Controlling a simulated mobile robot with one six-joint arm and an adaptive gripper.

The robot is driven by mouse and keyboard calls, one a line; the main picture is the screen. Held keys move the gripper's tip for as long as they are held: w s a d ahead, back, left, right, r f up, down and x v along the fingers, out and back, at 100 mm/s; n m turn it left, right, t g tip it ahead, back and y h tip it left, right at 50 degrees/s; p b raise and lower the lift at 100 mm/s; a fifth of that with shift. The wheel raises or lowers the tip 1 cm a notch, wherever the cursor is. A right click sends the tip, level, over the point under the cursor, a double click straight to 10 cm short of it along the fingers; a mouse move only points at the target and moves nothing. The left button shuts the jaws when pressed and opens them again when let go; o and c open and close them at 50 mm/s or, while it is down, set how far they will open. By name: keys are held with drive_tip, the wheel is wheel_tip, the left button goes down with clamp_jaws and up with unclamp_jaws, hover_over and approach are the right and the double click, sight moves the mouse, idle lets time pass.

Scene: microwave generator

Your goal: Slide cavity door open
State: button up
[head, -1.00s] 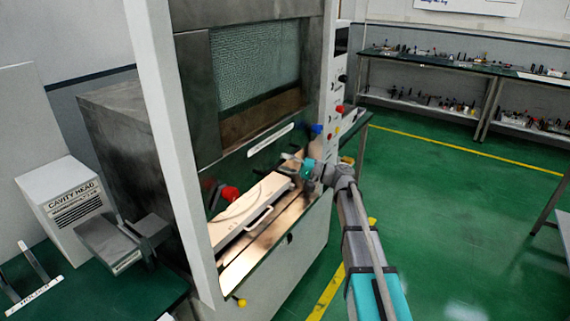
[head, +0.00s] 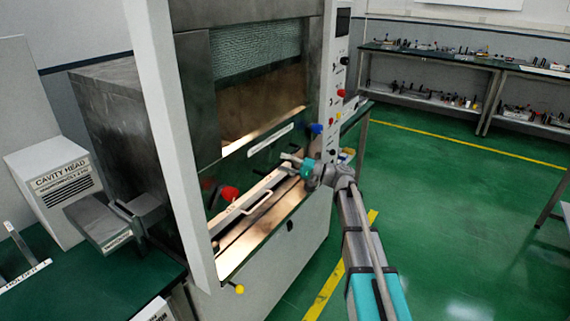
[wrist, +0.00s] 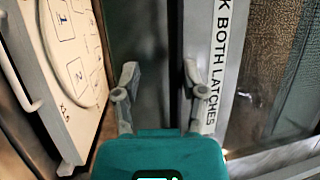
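The cavity's meshed window panel (head: 255,48) stands in the upper front of the grey cabinet, with a brown lit surface (head: 262,105) below it. A pale strip with lettering (head: 270,139) runs below that; in the wrist view the strip (wrist: 220,60) partly reads "BOTH LATCHES". My gripper (head: 299,164) is at the right end of the opening below the strip. In the wrist view my gripper (wrist: 160,75) has its fingers apart, a dark gap between them, the right finger overlapping the strip's edge. Whether it touches is unclear.
A pale numbered board (wrist: 75,65) with a handle (head: 258,201) lies in the lower opening, close to my left finger. A red knob (head: 229,194) is at its left. The cavity head box (head: 55,190) stands left.

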drive_tip(key=shift+f, duration=0.4)
drive_tip(key=shift+d, duration=0.1)
drive_tip(key=shift+d, duration=0.15)
drive_tip(key=b+v, duration=0.3)
drive_tip(key=v, duration=1.2)
drive_tip(key=shift+f, duration=0.15)
idle(1.9)
drive_tip(key=shift+s+d, duration=0.1)
idle(0.4)
wheel_tip(320, 180, up, 7)
drive_tip(key=a+m+h+p, duration=0.1)
drive_tip(key=a+h+p, duration=0.1)
drive_tip(key=p, duration=1.1)
drive_tip(key=shift+f+m+g+h, duration=0.2)
drive_tip(key=shift+m+g+h, duration=0.15)
drive_tip(key=shift+h, duration=0.55)
